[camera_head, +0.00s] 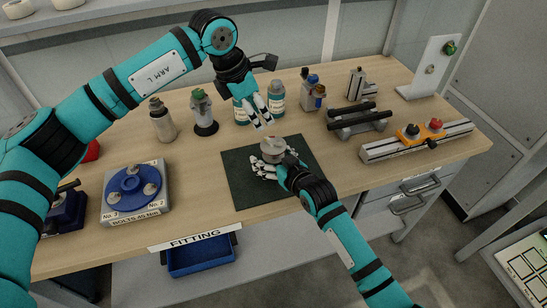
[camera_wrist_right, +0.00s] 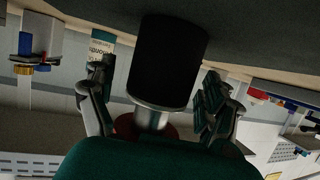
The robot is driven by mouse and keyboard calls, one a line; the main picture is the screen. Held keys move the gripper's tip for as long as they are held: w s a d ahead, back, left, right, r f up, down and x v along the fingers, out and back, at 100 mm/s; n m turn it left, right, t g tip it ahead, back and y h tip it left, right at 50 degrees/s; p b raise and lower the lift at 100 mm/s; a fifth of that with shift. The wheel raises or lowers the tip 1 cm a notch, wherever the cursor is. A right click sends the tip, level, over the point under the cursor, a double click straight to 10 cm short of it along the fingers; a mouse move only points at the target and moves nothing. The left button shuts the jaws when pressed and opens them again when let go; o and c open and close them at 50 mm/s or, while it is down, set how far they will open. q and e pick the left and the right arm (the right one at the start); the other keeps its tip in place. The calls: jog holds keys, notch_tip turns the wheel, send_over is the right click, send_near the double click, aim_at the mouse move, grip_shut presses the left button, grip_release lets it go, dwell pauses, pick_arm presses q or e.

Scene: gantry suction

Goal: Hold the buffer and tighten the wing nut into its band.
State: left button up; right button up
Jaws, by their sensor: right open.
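The buffer is between the spread fingers of my right gripper (camera_head: 272,167) over the dark green mat (camera_head: 240,183). In the right wrist view the buffer is a black cylinder (camera_wrist_right: 168,55) with a silver collar, a narrower silver part and a dull red round part beyond it. The right fingers (camera_wrist_right: 155,105) stand on both sides, apart from it. I cannot make out the wing nut.
A blue disc fixture (camera_head: 133,186) on a grey base stands left of the mat. Bottles and small fittings stand behind. A blue bin (camera_head: 200,256) hangs below the front edge.

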jog(key=c, duration=0.3)
dwell(0.6)
grip_shut()
dwell(0.5)
